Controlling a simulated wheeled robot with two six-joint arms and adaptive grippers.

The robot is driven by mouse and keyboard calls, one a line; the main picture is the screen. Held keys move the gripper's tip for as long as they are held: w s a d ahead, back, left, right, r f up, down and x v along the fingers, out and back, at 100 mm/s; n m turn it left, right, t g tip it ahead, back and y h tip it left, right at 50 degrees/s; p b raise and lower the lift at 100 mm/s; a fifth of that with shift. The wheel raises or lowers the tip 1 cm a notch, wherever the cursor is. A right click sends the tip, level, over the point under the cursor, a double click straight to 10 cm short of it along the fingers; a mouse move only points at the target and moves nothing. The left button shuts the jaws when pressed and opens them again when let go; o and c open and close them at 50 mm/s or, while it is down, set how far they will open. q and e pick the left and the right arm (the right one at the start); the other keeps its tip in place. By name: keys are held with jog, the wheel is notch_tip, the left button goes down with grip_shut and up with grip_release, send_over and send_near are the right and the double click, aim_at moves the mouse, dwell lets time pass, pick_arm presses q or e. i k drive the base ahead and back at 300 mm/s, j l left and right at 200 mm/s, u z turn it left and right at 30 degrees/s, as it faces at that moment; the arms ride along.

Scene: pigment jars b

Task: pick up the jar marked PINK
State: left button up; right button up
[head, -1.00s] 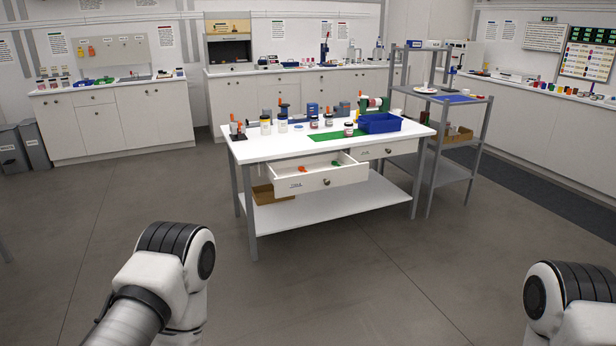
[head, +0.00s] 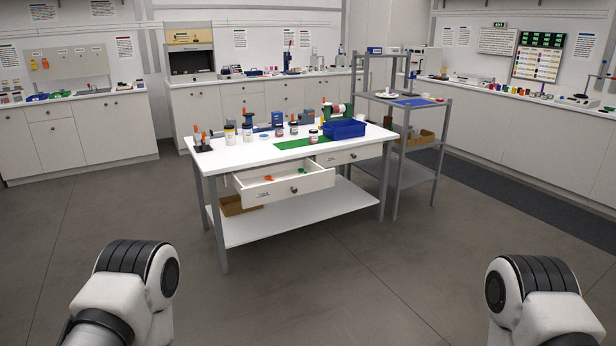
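Several small jars stand on the white table ahead. Another jar (head: 313,136) with a pinkish label stands on the green mat (head: 290,144). The labels are too small to read, so I cannot tell which jar is marked PINK. Only upper parts of my two arms show at the bottom left and bottom right. Both grippers are out of view.
The table (head: 217,157) has an open drawer (head: 285,188) at its front left, with orange and green items inside. A blue bin (head: 345,129) stands at its right end. A grey shelf rack (head: 402,161) stands to the right. The floor before the table is clear.

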aim_at(313, 133)
jog(key=i+z, duration=0.3)
jog(key=i, duration=0.95)
jog(key=i+l, duration=0.05)
